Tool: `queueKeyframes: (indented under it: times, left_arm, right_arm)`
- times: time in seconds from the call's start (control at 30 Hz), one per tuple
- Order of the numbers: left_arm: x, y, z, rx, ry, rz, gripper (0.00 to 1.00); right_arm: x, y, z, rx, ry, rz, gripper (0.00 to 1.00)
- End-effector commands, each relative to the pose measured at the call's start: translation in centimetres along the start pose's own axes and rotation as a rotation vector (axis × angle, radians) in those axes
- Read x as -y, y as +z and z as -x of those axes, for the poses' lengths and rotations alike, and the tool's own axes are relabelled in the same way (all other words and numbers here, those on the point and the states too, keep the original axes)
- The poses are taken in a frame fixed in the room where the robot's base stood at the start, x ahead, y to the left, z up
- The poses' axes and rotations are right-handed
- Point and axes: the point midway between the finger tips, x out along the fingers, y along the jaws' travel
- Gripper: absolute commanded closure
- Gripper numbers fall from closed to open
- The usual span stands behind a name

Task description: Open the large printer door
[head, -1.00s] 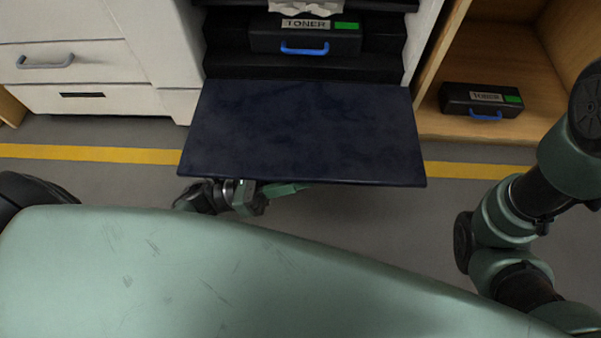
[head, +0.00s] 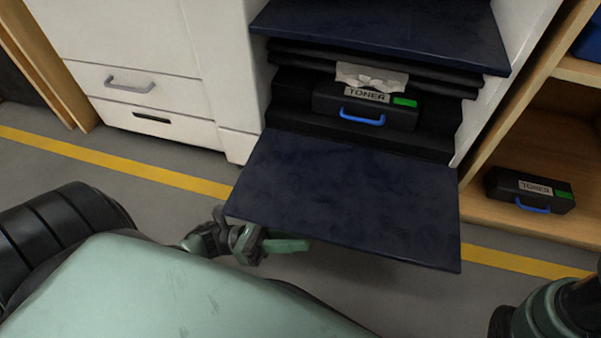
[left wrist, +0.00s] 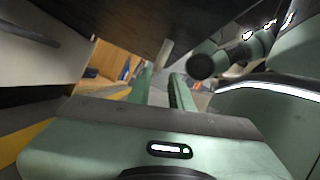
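The large printer door (head: 345,195) is a dark blue panel, folded down and out from the printer's front, lying about flat. Its opening shows a black toner box (head: 335,103) with a blue handle inside. My left gripper (head: 298,245) is just in front of the door's front edge, near its left corner. In the left wrist view its two green fingers (left wrist: 161,76) are apart with nothing held between them. The door's dark underside (left wrist: 125,28) hangs above them, with a pale peg beyond the fingertips. My right gripper is out of view; only part of my right arm shows.
A wooden shelf at the right holds another toner box (head: 530,190). A white drawer (head: 130,85) with a grey handle is left of the opening. A second dark blue panel (head: 385,28) is above the opening. A yellow floor line (head: 120,163) crosses the clear grey floor.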

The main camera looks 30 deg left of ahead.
Motion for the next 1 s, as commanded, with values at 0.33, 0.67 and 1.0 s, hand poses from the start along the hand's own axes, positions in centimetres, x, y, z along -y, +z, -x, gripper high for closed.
queueKeyframes:
  times: [0.33, 0.67, 1.0]
  left_arm:
    - [-0.8, 0.1, 2.5, -0.002, 0.002, 0.001, 0.80]
    - [-1.5, 0.4, 4.7, -0.002, 0.002, 0.000, 0.80]
    - [-2.3, 0.7, 7.0, -0.001, 0.003, 0.001, 0.80]
  right_arm:
    - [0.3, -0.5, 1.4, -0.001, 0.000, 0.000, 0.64]
    - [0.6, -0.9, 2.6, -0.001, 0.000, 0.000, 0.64]
    - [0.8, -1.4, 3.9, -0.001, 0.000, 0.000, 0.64]
